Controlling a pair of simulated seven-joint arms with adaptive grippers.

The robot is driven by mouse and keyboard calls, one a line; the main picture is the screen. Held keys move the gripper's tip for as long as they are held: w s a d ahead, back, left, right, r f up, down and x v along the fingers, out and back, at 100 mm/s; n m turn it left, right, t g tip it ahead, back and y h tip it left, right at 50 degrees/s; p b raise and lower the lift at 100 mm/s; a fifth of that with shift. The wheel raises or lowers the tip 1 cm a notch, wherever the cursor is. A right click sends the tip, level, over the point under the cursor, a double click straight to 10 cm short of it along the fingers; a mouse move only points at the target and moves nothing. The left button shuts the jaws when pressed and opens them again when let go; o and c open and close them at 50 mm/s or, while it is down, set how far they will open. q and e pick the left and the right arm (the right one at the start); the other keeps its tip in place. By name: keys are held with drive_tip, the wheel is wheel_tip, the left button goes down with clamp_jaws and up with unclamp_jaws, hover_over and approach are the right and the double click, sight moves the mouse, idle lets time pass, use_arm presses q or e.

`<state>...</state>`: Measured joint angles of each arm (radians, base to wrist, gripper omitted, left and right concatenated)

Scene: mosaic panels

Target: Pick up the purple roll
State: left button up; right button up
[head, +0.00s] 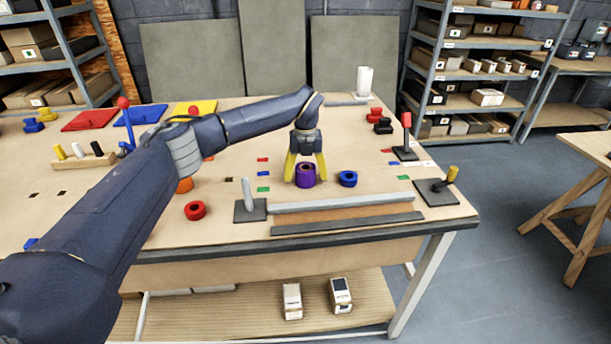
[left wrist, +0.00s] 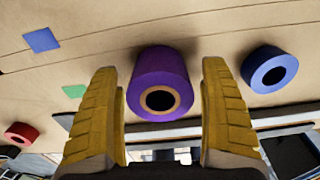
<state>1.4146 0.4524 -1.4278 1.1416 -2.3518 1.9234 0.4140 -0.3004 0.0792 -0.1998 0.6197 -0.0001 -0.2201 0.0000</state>
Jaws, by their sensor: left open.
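The purple roll (head: 306,176) stands on the wooden table, near its front edge. In the left wrist view the purple roll (left wrist: 160,72) has a tan core with a dark hole. My left gripper (head: 306,172) has yellow fingers and points down at the roll, one finger on each side. In the left wrist view the left gripper (left wrist: 164,115) is open, with a visible gap between each finger and the roll. I cannot tell how far down the fingertips reach. My right gripper does not show.
A blue roll (head: 348,179) stands just right of the purple one. A red roll (head: 195,210) is further left. A grey bar (head: 340,201) and a plate with a grey post (head: 249,208) lie in front. My left arm covers much of the table's left side.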

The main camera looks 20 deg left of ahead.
use_arm(q)
drive_tip(key=shift+f, duration=0.3)
drive_tip(key=shift+c, duration=0.5)
drive_tip(key=c, duration=1.2)
drive_tip(key=shift+c, duration=0.2)
wheel_tip(320, 180, up, 27)
idle(0.3)
